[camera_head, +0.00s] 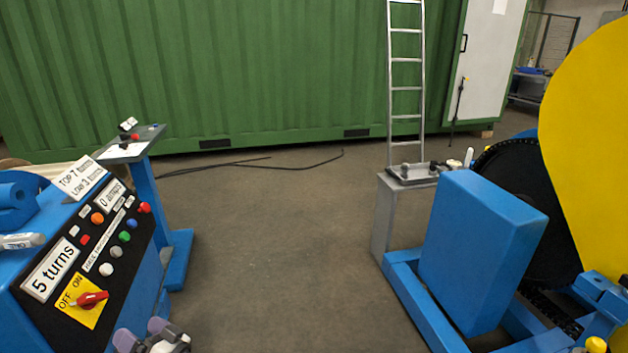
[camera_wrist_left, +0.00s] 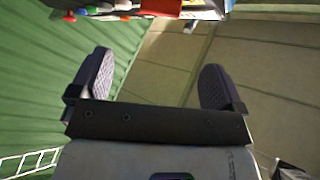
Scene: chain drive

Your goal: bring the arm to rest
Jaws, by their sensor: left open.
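My left gripper (camera_head: 142,337) shows at the bottom edge of the head view, just right of the control panel's lower corner. Its two dark, ridged fingers are spread wide in the left wrist view (camera_wrist_left: 155,82), with nothing between them. The blue control console (camera_head: 45,226) stands at the left, with a black sloped panel of coloured buttons. A red rotary switch (camera_head: 92,299) sits on a yellow OFF/ON plate (camera_head: 76,309), left of and above the gripper. A red part of the panel (camera_wrist_left: 160,7) shows at the wrist view's top edge, apart from the fingers. My right gripper is not seen.
A blue machine frame (camera_head: 478,254) with a dark wheel (camera_head: 525,205) and yellow guard (camera_head: 592,130) stands at the right. A ladder (camera_head: 405,90) leans by the green container (camera_head: 250,70). Black cables (camera_head: 250,163) lie on the floor. The middle floor is clear.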

